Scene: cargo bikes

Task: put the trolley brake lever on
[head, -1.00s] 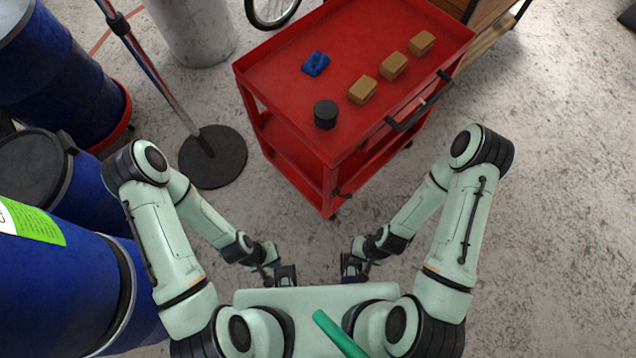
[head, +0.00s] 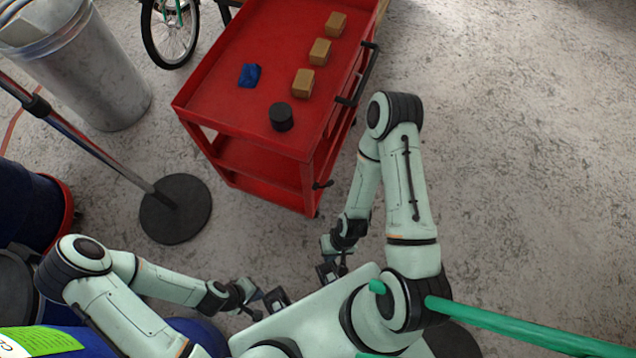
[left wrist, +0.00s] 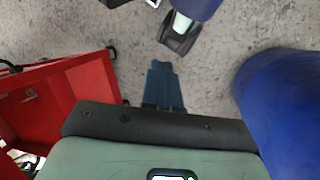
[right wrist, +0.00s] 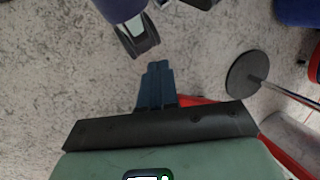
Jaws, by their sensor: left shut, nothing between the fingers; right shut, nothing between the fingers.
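The red trolley (head: 240,135) stands ahead in the head view, upper middle. A small dark lever (head: 322,185) juts from its near right corner post, low down; it looks like the brake lever, but its setting is too small to tell. A black handle (head: 362,75) is on the trolley's right side. My left gripper (head: 277,298) and right gripper (head: 328,272) are both shut and empty, low in front of my body and apart from the trolley. The shut fingers show in the left wrist view (left wrist: 162,82) and right wrist view (right wrist: 157,82).
Several brown blocks (head: 303,83), a blue part (head: 249,75) and a black cylinder (head: 281,117) sit on the trolley top. A round-based stand (head: 175,210), grey bin (head: 85,65) and blue barrels are left. A green bar (head: 520,328) crosses lower right. Floor right of the trolley is clear.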

